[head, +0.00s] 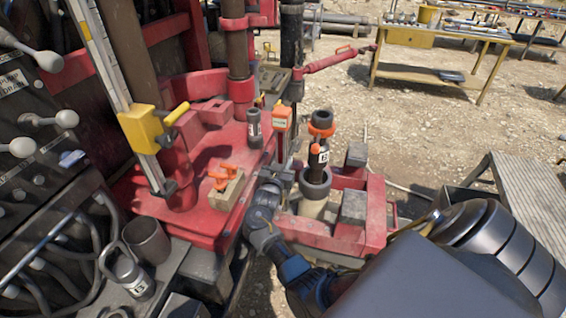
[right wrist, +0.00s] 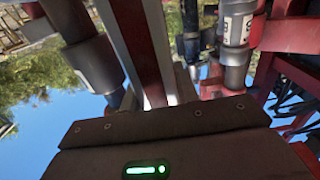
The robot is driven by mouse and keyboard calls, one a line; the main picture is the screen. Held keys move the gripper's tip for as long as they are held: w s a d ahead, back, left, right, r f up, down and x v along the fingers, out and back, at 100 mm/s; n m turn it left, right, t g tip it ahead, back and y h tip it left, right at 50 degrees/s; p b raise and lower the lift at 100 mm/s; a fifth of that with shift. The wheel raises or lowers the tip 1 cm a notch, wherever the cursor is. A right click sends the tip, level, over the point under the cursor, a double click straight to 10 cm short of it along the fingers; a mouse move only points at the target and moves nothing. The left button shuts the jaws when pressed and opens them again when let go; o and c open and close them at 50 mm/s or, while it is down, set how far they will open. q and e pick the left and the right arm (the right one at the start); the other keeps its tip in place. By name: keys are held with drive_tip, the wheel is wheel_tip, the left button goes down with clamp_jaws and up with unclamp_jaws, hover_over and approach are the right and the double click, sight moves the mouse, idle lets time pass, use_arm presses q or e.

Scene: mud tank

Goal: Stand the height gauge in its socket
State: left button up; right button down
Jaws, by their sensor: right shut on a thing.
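A tall scale bar (head: 98,50) with a yellow slider (head: 141,126) stands at the left in the head view; it looks like the height gauge. My right gripper (head: 272,187) is at the deck's right edge, apart from this bar in the head view. The right wrist view shows a pale-edged bar (right wrist: 140,50) with a dark red middle beyond the dark gripper body. My left gripper is not in view.
An open grey cup (head: 148,240) stands at the lower left, beside a control panel with levers (head: 40,118). A red frame (head: 372,212) holds a pot (head: 313,202) with a labelled black tool. Gravel and a yellow bench (head: 440,38) lie behind.

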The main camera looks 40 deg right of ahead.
use_arm(q)
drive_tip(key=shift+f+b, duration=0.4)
drive_tip(key=shift+b, duration=0.05)
use_arm(e)
drive_tip(key=shift+f, duration=0.45)
drive_tip(key=c, duration=1)
unclamp_jaws()
drive_tip(key=shift+o, duration=0.2)
drive_tip(key=shift+a+f, duration=0.1)
drive_tip(key=shift+f, duration=0.05)
